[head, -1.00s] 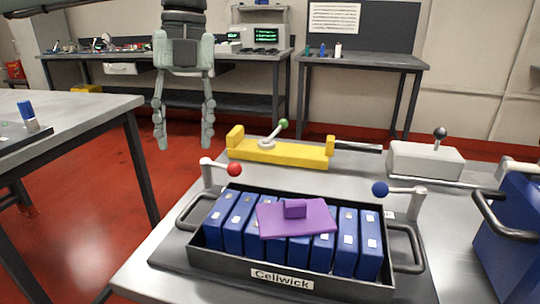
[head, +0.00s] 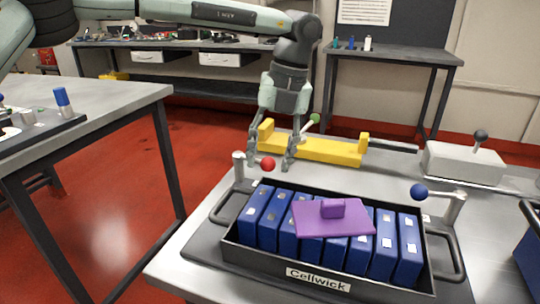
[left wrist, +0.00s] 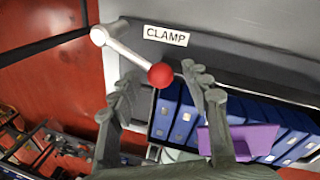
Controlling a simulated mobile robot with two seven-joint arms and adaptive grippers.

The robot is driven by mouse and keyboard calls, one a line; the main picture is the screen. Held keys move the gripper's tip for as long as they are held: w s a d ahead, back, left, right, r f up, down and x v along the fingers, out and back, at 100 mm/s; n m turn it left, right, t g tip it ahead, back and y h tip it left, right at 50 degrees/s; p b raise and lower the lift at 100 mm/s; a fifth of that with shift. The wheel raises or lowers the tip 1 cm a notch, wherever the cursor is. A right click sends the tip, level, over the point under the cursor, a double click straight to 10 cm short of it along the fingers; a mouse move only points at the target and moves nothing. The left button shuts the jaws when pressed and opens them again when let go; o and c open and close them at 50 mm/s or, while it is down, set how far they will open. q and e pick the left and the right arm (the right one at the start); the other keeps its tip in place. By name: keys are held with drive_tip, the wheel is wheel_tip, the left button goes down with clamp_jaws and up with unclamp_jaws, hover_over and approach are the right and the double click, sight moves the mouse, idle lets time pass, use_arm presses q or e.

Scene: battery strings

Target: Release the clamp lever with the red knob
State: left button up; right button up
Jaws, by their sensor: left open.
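The red knob (head: 268,164) is on the end of a grey clamp lever (head: 239,168) at the tray's left back corner. In the left wrist view the red knob (left wrist: 161,76) shows on its light lever arm (left wrist: 124,52), beside a "CLAMP" label (left wrist: 166,36). My left gripper (head: 271,162) is open, pointing down, with its fingers on either side of the knob in the picture. In the left wrist view the knob appears between the fingertips (left wrist: 162,84); I cannot tell whether either finger touches it. My right gripper is not in view.
A black tray (head: 385,290) labelled "Cellwick" holds several blue battery cells (head: 383,245), with a purple handled plate (head: 335,219) on top. A blue-knobbed lever (head: 418,191) stands at its right. A yellow fixture (head: 335,151) with a green-knobbed lever lies behind the left gripper.

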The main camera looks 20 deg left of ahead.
use_arm(q)
drive_tip(key=shift+f, duration=0.25)
drive_tip(key=shift+c, duration=0.4)
clamp_jaws()
drive_tip(key=shift+r, duration=0.1)
